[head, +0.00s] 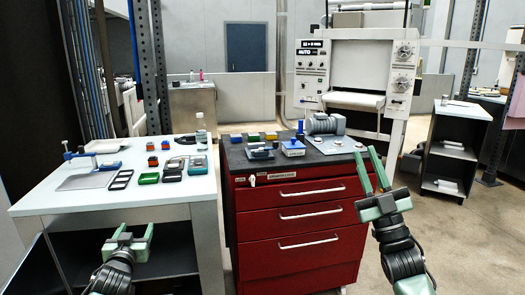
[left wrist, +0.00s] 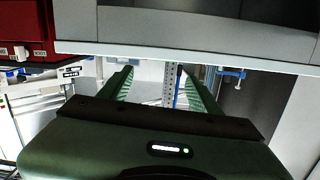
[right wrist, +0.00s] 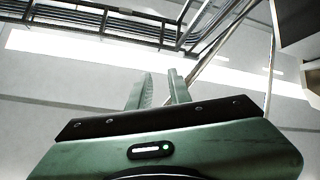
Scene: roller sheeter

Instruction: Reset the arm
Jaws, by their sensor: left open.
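My left gripper (head: 132,237) is low at the front of the white table, its two green fingers apart and nothing between them. Its fingers also show spread and empty in the left wrist view (left wrist: 152,85). My right gripper (head: 375,170) is raised at the right of the red drawer cabinet, its fingers pointing up. In the right wrist view its two fingers (right wrist: 160,88) stand apart with a gap between them and hold nothing.
The white table (head: 40,200) holds several small parts and a blue-handled fixture (head: 85,160). The red drawer cabinet (head: 300,192) carries a grey motor-like unit (head: 325,123) and small boxes. A large white machine (head: 355,65) stands behind. Open floor lies at the right.

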